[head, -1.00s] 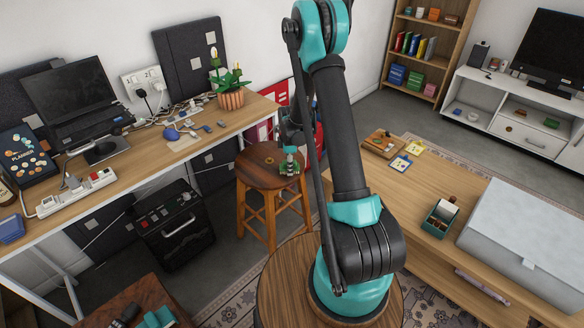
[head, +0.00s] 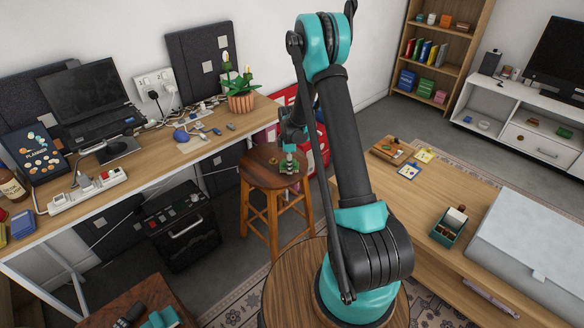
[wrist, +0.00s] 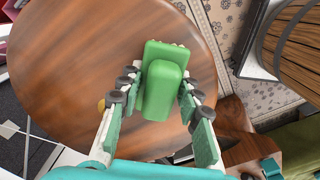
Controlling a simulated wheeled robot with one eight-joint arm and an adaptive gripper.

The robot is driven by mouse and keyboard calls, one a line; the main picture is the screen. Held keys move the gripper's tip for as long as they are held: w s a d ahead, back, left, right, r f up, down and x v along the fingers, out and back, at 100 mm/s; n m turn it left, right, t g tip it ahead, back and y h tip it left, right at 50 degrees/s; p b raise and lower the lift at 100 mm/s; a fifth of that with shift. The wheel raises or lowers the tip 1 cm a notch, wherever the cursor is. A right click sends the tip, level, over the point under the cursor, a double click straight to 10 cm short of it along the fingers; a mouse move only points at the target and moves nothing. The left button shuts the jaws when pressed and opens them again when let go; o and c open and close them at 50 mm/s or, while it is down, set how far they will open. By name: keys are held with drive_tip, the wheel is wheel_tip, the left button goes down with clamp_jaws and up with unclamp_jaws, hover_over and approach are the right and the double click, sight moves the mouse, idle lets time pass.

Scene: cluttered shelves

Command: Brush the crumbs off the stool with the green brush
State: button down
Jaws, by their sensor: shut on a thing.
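The stool (head: 258,178) has a round brown wooden seat and stands between the desk and the low table. Its seat also fills much of the wrist view (wrist: 60,75). My gripper (head: 288,166) is over the right part of the seat. In the wrist view my gripper (wrist: 160,98) is shut on the green brush (wrist: 163,88), a block with a raised green handle; pale bristles just show at its far edge. Whether the bristles touch the seat is hidden. A small yellowish bit (wrist: 101,104) shows beside the left finger, perhaps a crumb. Other crumbs are too small to tell.
The desk (head: 175,155) with a laptop, power strip and potted plant (head: 240,92) is behind and left. A low wooden table (head: 410,205) stands right, with a green box (head: 447,226) on it. A black speaker-like box (head: 180,228) stands on the floor left of the stool.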

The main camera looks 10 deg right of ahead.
sight(299, 177)
drive_tip(key=shift+w+a, duration=0.35)
drive_tip(key=shift+w, duration=0.05)
drive_tip(key=shift+s+d+r, duration=0.15)
drive_tip(key=shift+s+d, duration=0.6)
drive_tip(key=shift+s, duration=0.2)
drive_tip(key=shift+s+d+f, duration=0.1)
drive_tip(key=shift+s+d, duration=0.6)
drive_tip(key=shift+s, duration=0.3)
drive_tip(key=shift+s+d+f, duration=0.1)
drive_tip(key=shift+s+d, duration=0.55)
drive_tip(key=shift+s, duration=0.3)
drive_tip(key=shift+w+r, duration=0.1)
drive_tip(key=shift+r, duration=3.4)
